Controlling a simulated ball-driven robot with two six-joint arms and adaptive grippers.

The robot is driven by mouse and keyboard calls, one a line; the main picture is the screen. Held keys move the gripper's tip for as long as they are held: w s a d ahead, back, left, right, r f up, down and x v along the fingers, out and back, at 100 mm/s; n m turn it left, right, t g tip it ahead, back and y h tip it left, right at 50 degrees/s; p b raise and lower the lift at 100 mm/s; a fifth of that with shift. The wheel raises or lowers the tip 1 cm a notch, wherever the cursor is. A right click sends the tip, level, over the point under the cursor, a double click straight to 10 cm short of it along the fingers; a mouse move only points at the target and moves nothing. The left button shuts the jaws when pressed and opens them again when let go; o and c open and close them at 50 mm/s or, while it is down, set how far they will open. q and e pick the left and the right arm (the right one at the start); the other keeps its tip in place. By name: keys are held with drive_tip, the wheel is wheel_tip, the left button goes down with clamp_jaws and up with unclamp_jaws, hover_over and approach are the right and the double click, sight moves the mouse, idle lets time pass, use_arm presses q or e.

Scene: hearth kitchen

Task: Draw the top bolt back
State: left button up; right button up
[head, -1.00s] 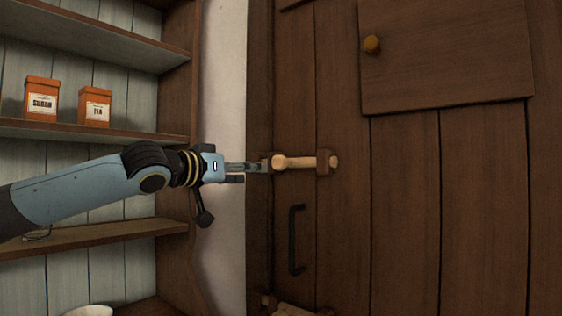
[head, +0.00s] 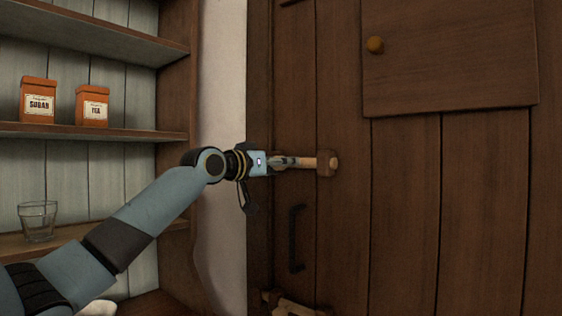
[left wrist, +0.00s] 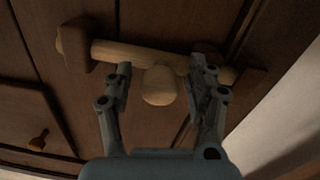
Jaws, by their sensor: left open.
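The top bolt (head: 308,162) is a pale wooden bar lying level across the dark plank door. Its right end sits in a dark wooden bracket (head: 326,163). My left gripper (head: 284,161) is at the bolt's left part and hides some of it. In the left wrist view the bolt (left wrist: 132,53) runs across behind the fingertips, and its round knob (left wrist: 158,86) sticks out between the fingers. The left gripper (left wrist: 162,68) is open, one finger on each side of the knob, with gaps visible. My right gripper is not in view.
Below are a black door handle (head: 296,238) and a partly seen lower bolt (head: 290,304). Shelves at left hold a sugar box (head: 38,100), a tea box (head: 92,106) and a glass (head: 38,221).

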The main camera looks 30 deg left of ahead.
sight(304, 164)
use_arm(q)
drive_tip(key=shift+w, duration=0.1)
clamp_jaws()
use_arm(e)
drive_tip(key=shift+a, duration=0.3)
use_arm(q)
drive_tip(key=shift+w, duration=0.1)
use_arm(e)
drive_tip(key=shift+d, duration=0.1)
